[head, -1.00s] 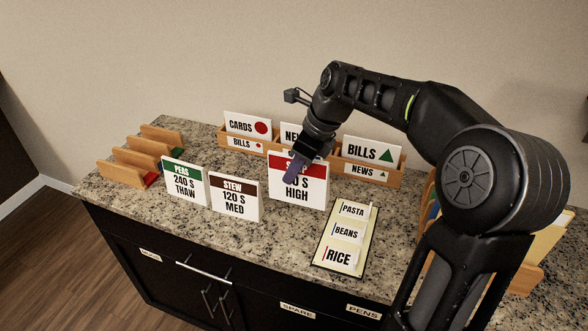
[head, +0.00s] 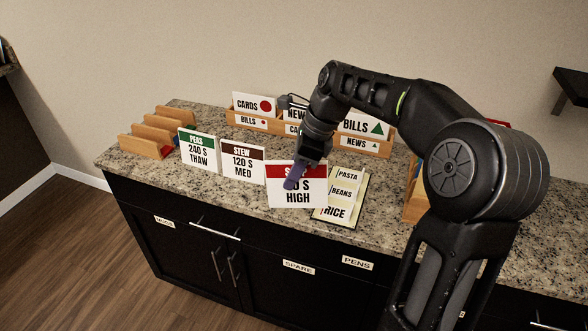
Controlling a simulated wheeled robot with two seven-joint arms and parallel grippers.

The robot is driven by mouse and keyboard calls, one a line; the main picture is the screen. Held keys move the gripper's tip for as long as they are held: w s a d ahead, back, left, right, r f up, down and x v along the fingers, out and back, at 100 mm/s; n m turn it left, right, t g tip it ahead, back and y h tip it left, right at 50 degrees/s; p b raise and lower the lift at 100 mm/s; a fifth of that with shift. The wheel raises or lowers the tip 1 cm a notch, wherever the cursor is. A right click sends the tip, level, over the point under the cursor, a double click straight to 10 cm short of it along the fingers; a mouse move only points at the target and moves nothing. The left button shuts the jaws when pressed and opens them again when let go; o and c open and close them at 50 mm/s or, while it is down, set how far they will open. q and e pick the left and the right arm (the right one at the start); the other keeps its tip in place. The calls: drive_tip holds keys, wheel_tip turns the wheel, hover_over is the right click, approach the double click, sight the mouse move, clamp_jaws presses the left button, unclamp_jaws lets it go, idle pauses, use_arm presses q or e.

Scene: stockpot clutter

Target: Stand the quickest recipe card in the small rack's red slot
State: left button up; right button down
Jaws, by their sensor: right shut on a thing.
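My right gripper (head: 296,176) is shut on the white recipe card with a red header (head: 306,197). Its text reads "HIGH" below a partly hidden time ending in "0 S". The card is upright, near the counter's front edge, and overlaps the label board in view. The green-header card (head: 199,153) reads PEAS 240 S THAW. The brown-header card (head: 243,161) reads STEW 120 S MED. Both stand on the counter to the left. The small wooden rack (head: 140,147) is at far left; a red patch (head: 167,152) shows in its front slot. My left gripper is out of view.
A wooden sorter (head: 375,147) with CARDS and BILLS signs stands along the back. A pale board (head: 350,178) with PASTA, BEANS and RICE labels lies right of the held card. Bare granite (head: 150,173) lies before the rack.

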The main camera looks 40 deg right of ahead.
drive_tip(key=s+a+f+n+g, duration=0.1)
drive_tip(key=a+f+n+g, duration=0.4)
drive_tip(key=a+f+n, duration=0.8)
drive_tip(key=a+n, duration=0.2)
drive_tip(key=a, duration=0.1)
drive_tip(key=shift+f+n+g, duration=0.25)
drive_tip(key=shift+n+g, duration=0.05)
